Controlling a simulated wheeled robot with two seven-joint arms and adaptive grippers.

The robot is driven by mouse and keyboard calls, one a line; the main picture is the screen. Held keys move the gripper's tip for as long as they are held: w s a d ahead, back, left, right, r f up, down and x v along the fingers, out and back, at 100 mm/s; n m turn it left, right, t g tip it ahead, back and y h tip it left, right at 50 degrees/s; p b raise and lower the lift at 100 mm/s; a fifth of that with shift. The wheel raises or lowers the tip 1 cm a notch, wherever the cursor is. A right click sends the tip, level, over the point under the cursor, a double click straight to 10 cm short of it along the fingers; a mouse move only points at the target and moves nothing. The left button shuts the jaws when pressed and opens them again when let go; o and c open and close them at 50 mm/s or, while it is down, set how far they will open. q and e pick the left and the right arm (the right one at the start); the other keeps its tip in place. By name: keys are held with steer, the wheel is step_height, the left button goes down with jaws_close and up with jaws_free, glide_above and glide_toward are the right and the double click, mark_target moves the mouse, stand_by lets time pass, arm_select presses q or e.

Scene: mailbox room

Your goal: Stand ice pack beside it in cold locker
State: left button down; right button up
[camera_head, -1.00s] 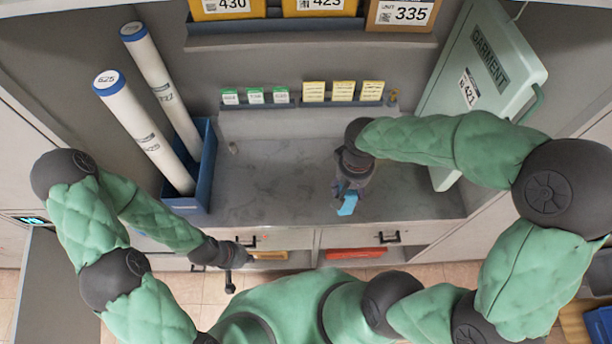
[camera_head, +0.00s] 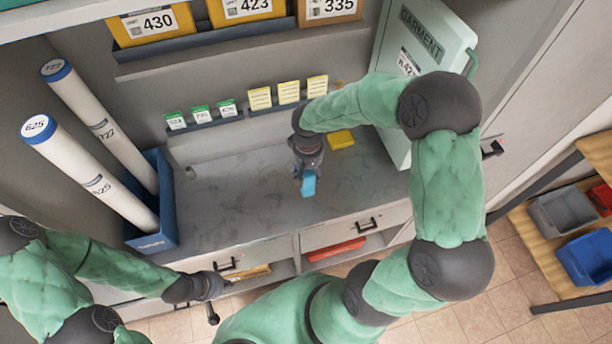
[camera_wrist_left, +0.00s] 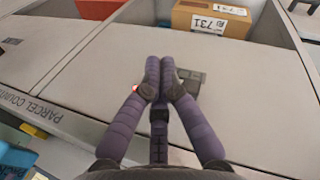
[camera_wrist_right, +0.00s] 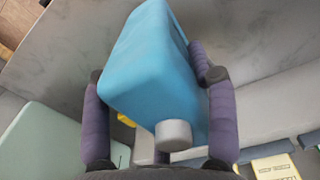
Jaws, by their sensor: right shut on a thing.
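The ice pack (camera_head: 309,185) is a light blue block held over the grey counter in the head view. In the right wrist view the ice pack (camera_wrist_right: 150,60) fills the middle, with a grey cap on its near end. My right gripper (camera_head: 308,172) is shut on it, one finger along each side. My left gripper (camera_head: 212,305) is low, in front of the drawers under the counter. In the left wrist view the fingers of the left gripper (camera_wrist_left: 160,65) are together with nothing between them. I cannot make out a cold locker in these views.
A blue bin (camera_head: 150,238) with white tubes stands at the counter's left. A pale green garment case (camera_head: 415,60) leans at its right, near a yellow item (camera_head: 341,139). A wooden rack (camera_head: 540,225) with grey and blue bins (camera_head: 588,256) is at far right. Mid-counter is mostly clear.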

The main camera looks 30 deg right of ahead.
steer(key=shift+w+d+f, duration=0.2)
steer(key=shift+w+f, duration=0.3)
steer(key=shift+f, duration=0.05)
steer(key=shift+w+d+f, duration=0.15)
steer(key=shift+w+f, duration=0.3)
steer(key=shift+f, duration=0.1)
steer(key=shift+w+f+b, duration=0.1)
steer(key=shift+f+b, duration=0.55)
steer(key=shift+f, duration=0.95)
steer(key=shift+f, duration=0.2)
steer(key=o, duration=1.4)
steer(key=shift+o, duration=0.3)
steer(key=shift+r, duration=0.1)
